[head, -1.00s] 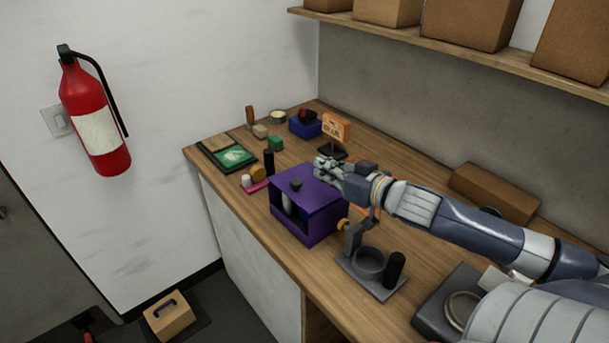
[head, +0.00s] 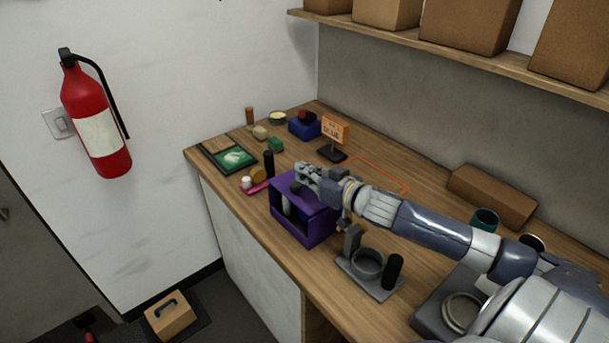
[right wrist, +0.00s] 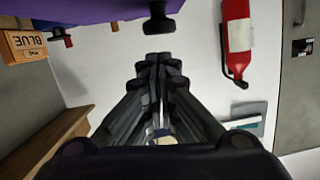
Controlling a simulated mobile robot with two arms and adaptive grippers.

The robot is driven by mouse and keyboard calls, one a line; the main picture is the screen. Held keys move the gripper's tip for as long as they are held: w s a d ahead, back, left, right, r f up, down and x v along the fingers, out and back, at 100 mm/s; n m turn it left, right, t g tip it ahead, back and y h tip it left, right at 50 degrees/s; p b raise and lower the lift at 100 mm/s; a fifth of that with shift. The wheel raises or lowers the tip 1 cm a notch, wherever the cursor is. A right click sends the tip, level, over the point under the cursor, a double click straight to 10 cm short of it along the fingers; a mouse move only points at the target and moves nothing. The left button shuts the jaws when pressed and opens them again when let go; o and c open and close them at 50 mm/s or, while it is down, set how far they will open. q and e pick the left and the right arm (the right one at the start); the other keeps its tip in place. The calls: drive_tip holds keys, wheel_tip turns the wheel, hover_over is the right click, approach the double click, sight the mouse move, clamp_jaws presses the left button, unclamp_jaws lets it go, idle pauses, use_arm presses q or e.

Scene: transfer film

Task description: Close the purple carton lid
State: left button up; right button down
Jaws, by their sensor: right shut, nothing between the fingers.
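The purple carton (head: 318,231) stands on the wooden counter with an opening facing the front left. A pale bottle (head: 286,207) and something dark blue show inside. Its purple lid (head: 284,181) is at the top, partly hidden by my right gripper, so its exact angle is unclear. In the right wrist view the lid (right wrist: 95,12) crosses the top edge, with a dark knob (right wrist: 158,22) on it. My right gripper (head: 302,172) is shut and empty at the lid; contact cannot be told. Its closed fingers (right wrist: 160,68) point toward the knob side. My left gripper is not in view.
A grey holder with a ring and black post (head: 378,284) stands just right of the carton, under my right arm. An orange sign (head: 336,130) stands behind. An orange outline (head: 385,170) marks bare counter.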

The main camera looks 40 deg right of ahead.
sight(303, 198)
drive_tip(key=shift+a+f, duration=0.1)
drive_tip(key=shift+f, duration=0.55)
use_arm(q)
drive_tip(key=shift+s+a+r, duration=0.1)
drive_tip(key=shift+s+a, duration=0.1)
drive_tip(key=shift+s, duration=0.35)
use_arm(e)
drive_tip(key=shift+a+f+n+b, duration=0.3)
drive_tip(key=shift+f+n+b, duration=0.1)
drive_tip(key=shift+f, duration=0.5)
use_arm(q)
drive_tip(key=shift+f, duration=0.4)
use_arm(e)
drive_tip(key=shift+s+a+f+h, duration=0.1)
drive_tip(key=shift+s+f+h, duration=0.05)
drive_tip(key=shift+f+h, duration=0.15)
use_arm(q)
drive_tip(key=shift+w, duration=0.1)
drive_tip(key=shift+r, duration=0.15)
